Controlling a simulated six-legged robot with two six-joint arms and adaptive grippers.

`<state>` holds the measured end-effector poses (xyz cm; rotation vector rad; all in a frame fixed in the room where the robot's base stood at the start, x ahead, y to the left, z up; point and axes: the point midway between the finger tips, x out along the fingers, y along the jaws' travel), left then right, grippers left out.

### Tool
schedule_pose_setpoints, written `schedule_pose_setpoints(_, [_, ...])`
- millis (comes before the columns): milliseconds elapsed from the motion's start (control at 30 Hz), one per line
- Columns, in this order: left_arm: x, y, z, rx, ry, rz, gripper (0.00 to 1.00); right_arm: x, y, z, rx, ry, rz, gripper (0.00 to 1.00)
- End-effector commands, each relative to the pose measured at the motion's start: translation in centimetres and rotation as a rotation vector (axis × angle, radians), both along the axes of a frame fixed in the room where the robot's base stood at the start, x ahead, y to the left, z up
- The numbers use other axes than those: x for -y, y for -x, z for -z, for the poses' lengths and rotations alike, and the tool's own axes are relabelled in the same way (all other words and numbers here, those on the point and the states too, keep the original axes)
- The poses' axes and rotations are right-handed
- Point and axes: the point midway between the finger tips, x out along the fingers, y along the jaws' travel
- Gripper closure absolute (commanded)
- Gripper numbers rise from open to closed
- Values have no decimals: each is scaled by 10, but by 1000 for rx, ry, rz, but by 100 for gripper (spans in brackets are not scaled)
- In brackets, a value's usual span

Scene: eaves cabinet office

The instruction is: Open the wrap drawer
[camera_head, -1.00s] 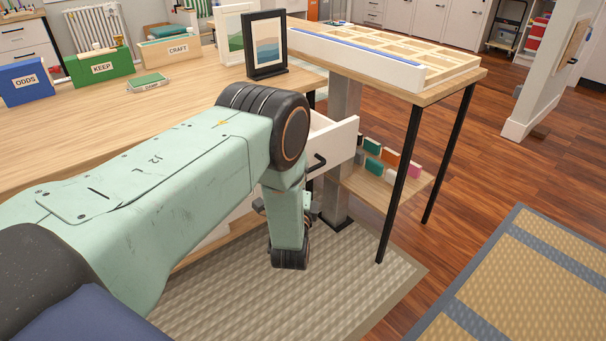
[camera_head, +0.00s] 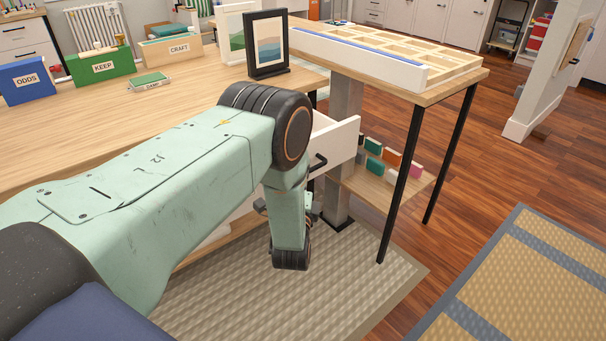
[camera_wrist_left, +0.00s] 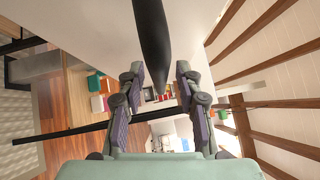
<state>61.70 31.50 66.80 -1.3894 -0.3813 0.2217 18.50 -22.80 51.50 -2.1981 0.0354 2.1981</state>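A white drawer (camera_head: 338,143) under the desk stands partly out, with its top open. I see no label on it. Its black bar handle (camera_head: 318,161) shows on the front, just right of my left wrist. In the left wrist view a thick dark bar (camera_wrist_left: 153,35), which looks like the handle, runs down between the fingers. My left gripper (camera_wrist_left: 158,72) is open, with a finger on each side of the bar and a gap visible on both sides. In the head view my left arm hides most of this gripper. My right gripper is not in view.
The desk (camera_head: 120,120) holds ODDS (camera_head: 28,80), KEEP (camera_head: 100,66) and CRAFT (camera_head: 170,48) boxes, a green book (camera_head: 149,80) and a framed picture (camera_head: 267,45). A side table (camera_head: 456,88) with black legs stands right of the drawer. A mat (camera_head: 520,290) lies at front right.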

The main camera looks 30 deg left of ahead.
Motion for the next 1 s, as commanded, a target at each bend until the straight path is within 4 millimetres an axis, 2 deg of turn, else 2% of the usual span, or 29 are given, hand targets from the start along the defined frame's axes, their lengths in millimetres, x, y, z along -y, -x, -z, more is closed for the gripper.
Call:
schedule_pose_setpoints(167, [8,17,3,-4,0,2,65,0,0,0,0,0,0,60])
schedule_pose_setpoints(400, [27,63,10,-5,-1,4,65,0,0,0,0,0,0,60])
schedule_pose_setpoints(600, [39,94,14,-4,-1,3,65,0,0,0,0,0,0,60])
schedule_pose_setpoints(800, [44,108,16,-1,-1,1,65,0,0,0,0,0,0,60])
schedule_pose_setpoints(1000, [45,110,16,0,0,0,65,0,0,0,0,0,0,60])
